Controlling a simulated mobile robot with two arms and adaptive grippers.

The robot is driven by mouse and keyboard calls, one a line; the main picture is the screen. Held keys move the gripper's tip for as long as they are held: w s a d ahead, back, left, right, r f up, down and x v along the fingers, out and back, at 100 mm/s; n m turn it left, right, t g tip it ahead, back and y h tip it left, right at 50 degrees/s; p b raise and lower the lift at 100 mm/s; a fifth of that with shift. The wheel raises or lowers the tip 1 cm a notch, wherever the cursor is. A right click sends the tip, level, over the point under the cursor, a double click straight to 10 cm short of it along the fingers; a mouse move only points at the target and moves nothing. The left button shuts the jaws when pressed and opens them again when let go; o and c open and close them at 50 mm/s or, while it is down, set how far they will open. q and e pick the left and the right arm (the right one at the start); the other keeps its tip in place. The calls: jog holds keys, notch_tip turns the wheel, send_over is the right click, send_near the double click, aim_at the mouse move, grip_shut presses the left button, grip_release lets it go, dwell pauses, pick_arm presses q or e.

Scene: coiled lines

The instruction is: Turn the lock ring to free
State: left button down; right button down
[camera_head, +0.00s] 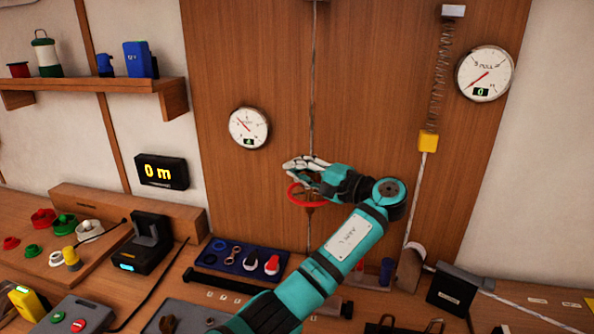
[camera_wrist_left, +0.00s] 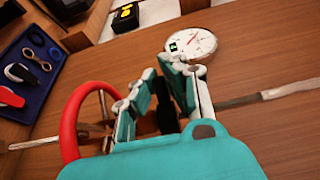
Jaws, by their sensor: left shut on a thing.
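A taut line (camera_head: 313,90) runs down the wood panel through a fitting with a red wheel (camera_head: 292,198). The red wheel also shows at the left of the left wrist view (camera_wrist_left: 68,125), with a rod through it. My left gripper (camera_head: 303,165) is on the line just above the red wheel, its fingers closed around a part there. In the wrist view a dark part (camera_wrist_left: 165,105) shows between the fingers, which looks like the lock ring. The fingers hide most of it, and I cannot read its turn position. My right gripper is not in view.
A round gauge (camera_head: 249,128) is left of the line, and another gauge (camera_head: 485,73) is at upper right beside a spring with a yellow block (camera_head: 428,141). A blue tray (camera_head: 240,260) with small parts lies on the bench below. A display (camera_head: 161,171) reads 0 m.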

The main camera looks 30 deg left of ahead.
pick_arm(q)
jog(key=shift+f, duration=0.15)
jog(key=c, duration=1.4)
grip_release()
jog(key=shift+d, duration=0.1)
jog(key=shift+o, duration=0.2)
jog(key=s+d, duration=0.1)
jog(key=d, duration=1.1)
jog(key=shift+s, duration=0.2)
